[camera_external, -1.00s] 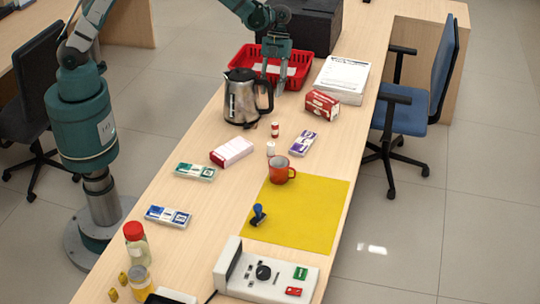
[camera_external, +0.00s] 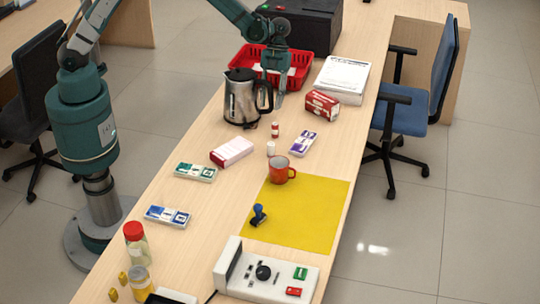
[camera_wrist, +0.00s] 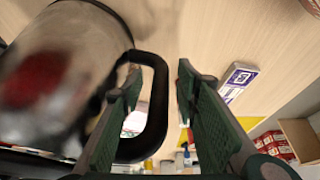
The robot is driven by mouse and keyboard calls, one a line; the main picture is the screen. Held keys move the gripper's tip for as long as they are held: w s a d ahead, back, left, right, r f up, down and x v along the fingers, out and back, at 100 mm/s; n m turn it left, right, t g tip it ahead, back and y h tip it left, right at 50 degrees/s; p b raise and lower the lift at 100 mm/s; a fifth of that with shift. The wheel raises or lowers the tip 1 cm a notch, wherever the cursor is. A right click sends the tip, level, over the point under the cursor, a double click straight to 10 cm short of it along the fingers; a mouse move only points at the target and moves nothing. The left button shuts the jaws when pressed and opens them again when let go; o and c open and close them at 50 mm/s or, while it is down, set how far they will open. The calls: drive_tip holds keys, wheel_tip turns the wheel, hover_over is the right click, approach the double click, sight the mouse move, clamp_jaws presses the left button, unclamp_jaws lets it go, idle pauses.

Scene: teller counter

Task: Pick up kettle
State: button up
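A silver metal kettle (camera_external: 242,100) with a black lid and a black handle (camera_external: 266,95) stands upright on the counter. In the wrist view its blurred steel body (camera_wrist: 55,75) fills the left, and its handle loop (camera_wrist: 158,95) reaches between my fingers. My gripper (camera_external: 275,97) is at the handle side of the kettle. In the wrist view my gripper (camera_wrist: 158,85) is open, with one finger on the kettle-body side of the handle's outer bar and the other beyond it. A gap shows between the bar and the right finger; contact on the left is unclear.
A red basket (camera_external: 300,70) is right behind my gripper. A red-and-white box (camera_external: 322,104) and a paper stack (camera_external: 342,78) lie to the right. Small bottles (camera_external: 275,130) and a red mug (camera_external: 281,171) stand in front. Bare counter lies left of the kettle.

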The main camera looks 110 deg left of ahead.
drive_tip(key=shift+c, duration=0.3)
clamp_jaws()
drive_tip(key=shift+r, duration=0.4)
drive_tip(key=shift+r+p, duration=0.7)
drive_tip(key=shift+r, duration=3.95)
